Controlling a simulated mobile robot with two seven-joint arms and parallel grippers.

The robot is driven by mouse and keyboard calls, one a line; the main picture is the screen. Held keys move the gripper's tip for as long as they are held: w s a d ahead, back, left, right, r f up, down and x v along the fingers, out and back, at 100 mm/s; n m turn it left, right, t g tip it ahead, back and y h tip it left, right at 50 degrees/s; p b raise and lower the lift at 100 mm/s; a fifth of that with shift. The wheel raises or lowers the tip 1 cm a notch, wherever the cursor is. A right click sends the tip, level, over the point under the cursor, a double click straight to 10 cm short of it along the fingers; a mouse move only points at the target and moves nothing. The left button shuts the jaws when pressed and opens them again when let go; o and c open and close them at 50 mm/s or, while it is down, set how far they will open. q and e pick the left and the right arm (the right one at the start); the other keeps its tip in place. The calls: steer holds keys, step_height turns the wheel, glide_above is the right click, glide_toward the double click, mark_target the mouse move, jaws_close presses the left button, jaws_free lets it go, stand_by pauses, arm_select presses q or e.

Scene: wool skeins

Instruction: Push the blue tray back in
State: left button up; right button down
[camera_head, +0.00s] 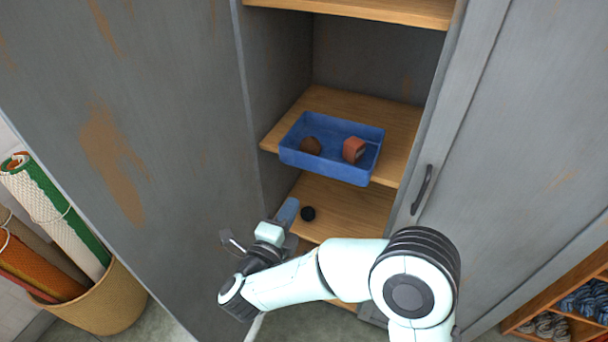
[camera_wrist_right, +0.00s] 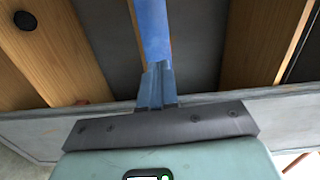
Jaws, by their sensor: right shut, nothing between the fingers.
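The blue tray (camera_head: 330,167) sits on the middle shelf (camera_head: 400,125) of a grey cabinet, its front end sticking out past the shelf's front edge. A brown round thing (camera_head: 310,146) and a reddish block (camera_head: 354,149) lie in it. My right gripper (camera_head: 289,208) is shut and empty, below and to the left of the tray, in front of the lower shelf and apart from the tray. Its shut fingers also show in the right wrist view (camera_wrist_right: 155,60). My left gripper is not in view.
A small black round thing (camera_head: 308,213) lies on the lower shelf (camera_head: 345,205). The left cabinet door (camera_head: 150,130) stands open beside my right gripper. A grey door with a handle (camera_head: 421,190) is at the right. A basket of rolls (camera_head: 105,305) stands at the left.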

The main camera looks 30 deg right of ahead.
steer(key=r+m, duration=0.1)
steer(key=p, duration=0.2)
glide_toward(321, 160)
steer(key=shift+g+h, duration=0.3)
steer(key=shift+h, duration=0.1)
steer(key=x, duration=0.6)
steer(key=shift+w+d, duration=0.15)
steer(key=shift+w, duration=0.3)
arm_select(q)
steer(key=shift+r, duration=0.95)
arm_select(e)
steer(key=shift+d+f, duration=0.1)
